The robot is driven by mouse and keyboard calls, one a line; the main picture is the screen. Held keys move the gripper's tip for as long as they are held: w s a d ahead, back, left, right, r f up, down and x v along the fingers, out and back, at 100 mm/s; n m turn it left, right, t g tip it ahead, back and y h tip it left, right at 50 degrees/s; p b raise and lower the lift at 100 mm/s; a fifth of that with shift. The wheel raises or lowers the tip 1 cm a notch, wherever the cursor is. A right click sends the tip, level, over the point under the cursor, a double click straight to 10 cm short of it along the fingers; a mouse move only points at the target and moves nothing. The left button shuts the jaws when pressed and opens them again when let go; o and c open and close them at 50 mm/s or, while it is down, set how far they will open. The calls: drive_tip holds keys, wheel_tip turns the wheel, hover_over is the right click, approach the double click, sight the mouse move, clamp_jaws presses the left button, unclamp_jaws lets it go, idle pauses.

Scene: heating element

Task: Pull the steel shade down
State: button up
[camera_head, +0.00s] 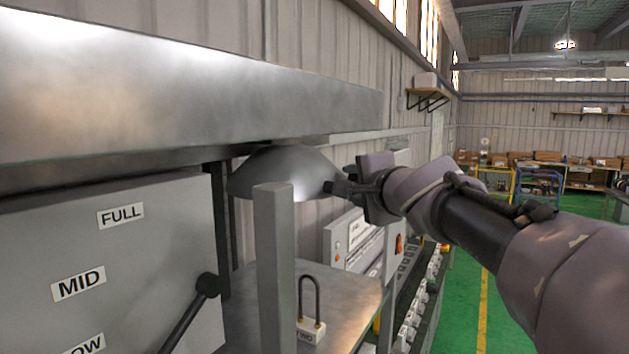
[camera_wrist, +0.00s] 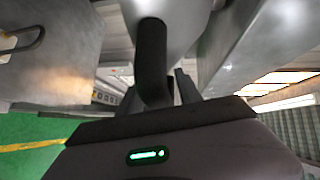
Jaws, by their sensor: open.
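The steel shade (camera_head: 285,168) is a grey dome hanging just under a wide metal beam in the head view. The front post hides part of its lower edge. My gripper (camera_head: 338,186) is at the shade's right rim, coming in from the right, with its jaws open. In the wrist view, a grey curved surface at the top centre looks like the shade (camera_wrist: 182,18), beyond my gripper's dark fingers (camera_wrist: 170,78).
The metal beam (camera_head: 190,85) runs close above the shade. A grey post (camera_head: 274,265) stands in front of it. A panel (camera_head: 110,265) marked FULL and MID with a black lever (camera_head: 193,308) is at left. A steel bench (camera_head: 345,292) with a padlock (camera_head: 310,328) lies below.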

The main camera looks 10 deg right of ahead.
drive_tip(key=shift+s+r, duration=0.2)
drive_tip(key=shift+s, duration=0.25)
drive_tip(key=shift+w, duration=0.15)
clamp_jaws()
idle(0.9)
